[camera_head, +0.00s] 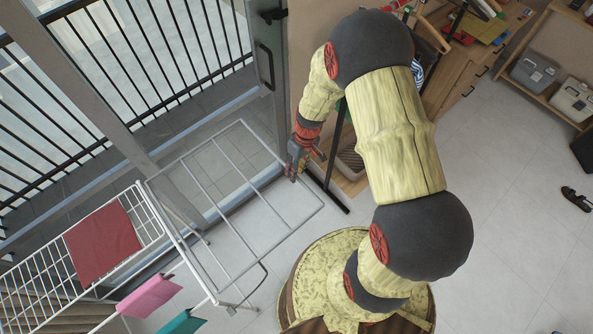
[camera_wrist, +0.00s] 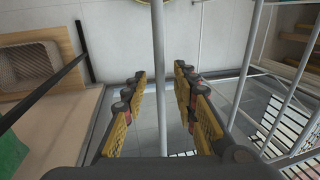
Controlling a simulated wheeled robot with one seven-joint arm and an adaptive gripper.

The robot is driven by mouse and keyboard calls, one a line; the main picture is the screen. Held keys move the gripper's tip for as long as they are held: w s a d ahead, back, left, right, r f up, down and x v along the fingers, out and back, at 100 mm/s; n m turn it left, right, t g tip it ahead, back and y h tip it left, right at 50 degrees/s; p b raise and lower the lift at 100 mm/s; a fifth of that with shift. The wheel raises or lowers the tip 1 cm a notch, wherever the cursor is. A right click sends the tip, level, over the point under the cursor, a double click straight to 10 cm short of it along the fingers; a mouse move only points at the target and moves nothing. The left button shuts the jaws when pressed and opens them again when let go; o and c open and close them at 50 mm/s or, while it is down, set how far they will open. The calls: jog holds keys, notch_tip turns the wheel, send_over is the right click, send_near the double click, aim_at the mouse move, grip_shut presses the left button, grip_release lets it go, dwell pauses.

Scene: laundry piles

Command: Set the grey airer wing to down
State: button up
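The grey airer wing (camera_head: 270,152) is a frame of thin bars. It sticks out, roughly level, from the right side of the white wire airer (camera_head: 150,210). My gripper (camera_head: 297,168) is at the wing's far right edge. In the wrist view my gripper (camera_wrist: 160,100) has its fingers spread, with a grey bar of the wing (camera_wrist: 158,50) running lengthwise through the gap. The fingers do not look closed on the bar. How deep the bar sits between them I cannot tell.
A red cloth (camera_head: 102,244), a pink cloth (camera_head: 149,296) and a teal cloth (camera_head: 184,323) hang on the airer. A glass door with a dark handle (camera_head: 266,66) stands behind the wing.

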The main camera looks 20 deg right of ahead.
jog(key=shift+f, duration=0.3)
jog(key=shift+c, duration=0.5)
grip_shut()
